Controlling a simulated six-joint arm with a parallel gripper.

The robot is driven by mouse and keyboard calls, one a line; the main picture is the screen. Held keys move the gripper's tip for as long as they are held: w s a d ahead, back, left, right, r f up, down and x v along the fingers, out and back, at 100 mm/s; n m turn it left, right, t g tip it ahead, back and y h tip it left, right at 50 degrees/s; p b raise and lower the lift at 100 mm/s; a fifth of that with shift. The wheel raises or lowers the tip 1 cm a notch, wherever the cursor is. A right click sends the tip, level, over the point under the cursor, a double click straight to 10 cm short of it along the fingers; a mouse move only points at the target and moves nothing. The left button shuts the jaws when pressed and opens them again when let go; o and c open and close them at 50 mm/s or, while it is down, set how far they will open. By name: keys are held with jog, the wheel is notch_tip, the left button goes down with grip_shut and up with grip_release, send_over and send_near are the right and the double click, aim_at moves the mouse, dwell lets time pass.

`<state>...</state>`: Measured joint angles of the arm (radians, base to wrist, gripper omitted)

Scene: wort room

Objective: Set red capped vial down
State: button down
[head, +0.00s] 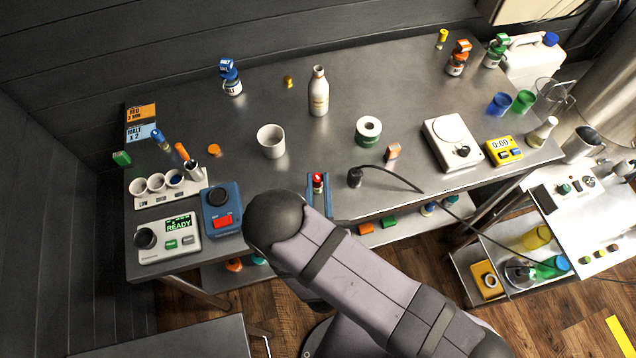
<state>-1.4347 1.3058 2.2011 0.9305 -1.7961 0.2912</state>
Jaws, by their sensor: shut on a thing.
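The red capped vial (318,179) is near the front middle of the steel table. Its red cap shows between the two blue-edged sides of my gripper (318,190). My gripper is shut on the vial. The vial's lower part is hidden, so I cannot tell whether it touches the table. My dark arm joint and grey arm link cover the table's front edge below it.
A black plug with a cable (355,177) lies close right of my gripper. A white cup (271,141), a white bottle (318,93) and a green-white roll (368,130) stand behind. A blue device (221,208) and white rack (168,192) are left.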

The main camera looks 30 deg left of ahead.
aim_at(317, 184)
jog(key=shift+f, duration=0.1)
jog(key=shift+f, duration=0.15)
jog(key=c, duration=1.6)
grip_release()
jog(key=shift+o, duration=0.2)
jog(key=shift+s, duration=0.1)
jog(key=shift+v, duration=1.6)
jog(key=shift+o, duration=0.5)
jog(key=shift+v, duration=0.85)
